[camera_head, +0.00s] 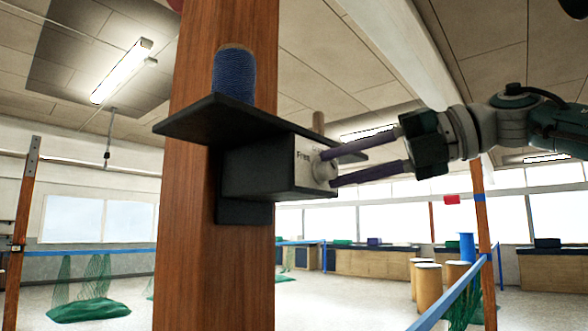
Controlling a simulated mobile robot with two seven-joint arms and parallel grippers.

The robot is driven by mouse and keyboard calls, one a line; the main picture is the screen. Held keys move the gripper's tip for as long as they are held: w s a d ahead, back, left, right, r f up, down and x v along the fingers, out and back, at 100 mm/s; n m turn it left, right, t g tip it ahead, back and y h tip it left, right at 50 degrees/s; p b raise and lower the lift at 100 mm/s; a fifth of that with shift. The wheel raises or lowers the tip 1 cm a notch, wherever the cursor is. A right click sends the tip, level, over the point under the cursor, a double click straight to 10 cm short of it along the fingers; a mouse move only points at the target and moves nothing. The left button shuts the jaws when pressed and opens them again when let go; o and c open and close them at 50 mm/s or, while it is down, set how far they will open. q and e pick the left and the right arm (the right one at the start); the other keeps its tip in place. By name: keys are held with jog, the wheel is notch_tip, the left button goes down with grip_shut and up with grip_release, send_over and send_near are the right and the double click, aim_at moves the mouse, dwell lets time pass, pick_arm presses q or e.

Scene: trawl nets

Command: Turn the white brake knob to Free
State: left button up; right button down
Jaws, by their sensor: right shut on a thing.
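The white brake knob (324,169) sits on the right-hand face of a dark box (258,171) fixed to a wooden post (184,240). A light label plate around the knob reads "Free" to the knob's left; more lettering above it is too small to read. My right gripper (330,168) comes in from the right, and its two long dark fingers are shut on the knob, one above and one below. Which way the knob points cannot be made out. My left gripper is not in view.
A dark shelf (200,121) juts out above the box and carries a spool of blue twine (234,76). A blue rail (447,301) runs at the lower right. Green nets (88,308) lie at the far left. Open air surrounds my right arm.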

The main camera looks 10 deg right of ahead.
jog(key=c, duration=0.6)
grip_release()
jog(key=v, duration=1)
jog(key=shift+w, duration=0.1)
